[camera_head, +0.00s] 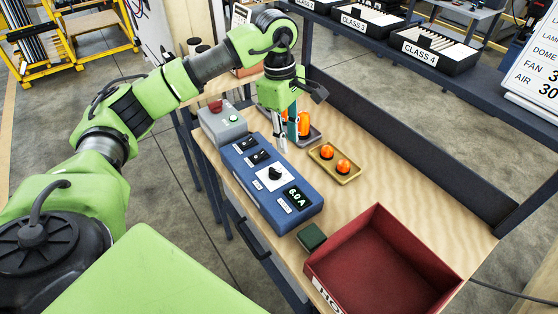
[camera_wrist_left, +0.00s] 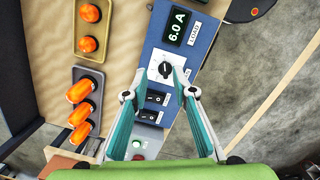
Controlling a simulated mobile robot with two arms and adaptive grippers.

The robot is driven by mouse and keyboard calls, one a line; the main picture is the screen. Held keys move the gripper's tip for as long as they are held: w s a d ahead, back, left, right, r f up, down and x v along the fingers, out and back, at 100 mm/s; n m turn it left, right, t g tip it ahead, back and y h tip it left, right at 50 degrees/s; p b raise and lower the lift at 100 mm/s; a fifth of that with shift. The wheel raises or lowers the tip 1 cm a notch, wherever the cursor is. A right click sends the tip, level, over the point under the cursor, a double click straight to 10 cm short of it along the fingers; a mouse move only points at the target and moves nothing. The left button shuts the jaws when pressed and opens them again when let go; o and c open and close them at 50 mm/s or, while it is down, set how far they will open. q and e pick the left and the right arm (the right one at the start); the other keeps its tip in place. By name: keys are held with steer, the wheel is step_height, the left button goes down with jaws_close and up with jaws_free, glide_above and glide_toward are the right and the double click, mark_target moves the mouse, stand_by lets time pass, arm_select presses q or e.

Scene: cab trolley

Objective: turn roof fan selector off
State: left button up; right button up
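A blue control box (camera_head: 290,215) on the wooden bench carries a black rotary knob on a white plate (camera_head: 275,173), which I take for the selector. The knob also shows in the left wrist view (camera_wrist_left: 165,70); its label is too small to read. Beside it are two black rocker switches (camera_head: 259,156) and a display (camera_head: 294,195) reading 6.0 A. My left gripper (camera_head: 281,147) hangs pointing down beside the box. In the left wrist view its fingers (camera_wrist_left: 158,71) are apart and empty, with the knob showing between the tips; contact is not visible. My right gripper is not in view.
A grey box (camera_head: 224,128) with red and green buttons stands at the blue box's far end. Orange lamps stand in a yellow tray (camera_head: 350,176) and a grey tray (camera_head: 313,138) to the right. A red bin (camera_head: 385,250) and a green block (camera_head: 311,236) are nearer.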

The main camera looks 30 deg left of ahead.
arm_select(q)
steer(key=a+r+y, duration=0.1)
steer(key=a, duration=0.3)
steer(key=p, duration=0.4)
glide_toward(274, 170)
step_height(274, 170, down, 7)
steer(key=shift+w+d+f, duration=0.1)
steer(key=shift+w+f, duration=0.1)
steer(key=shift+f, duration=0.6)
jaws_close()
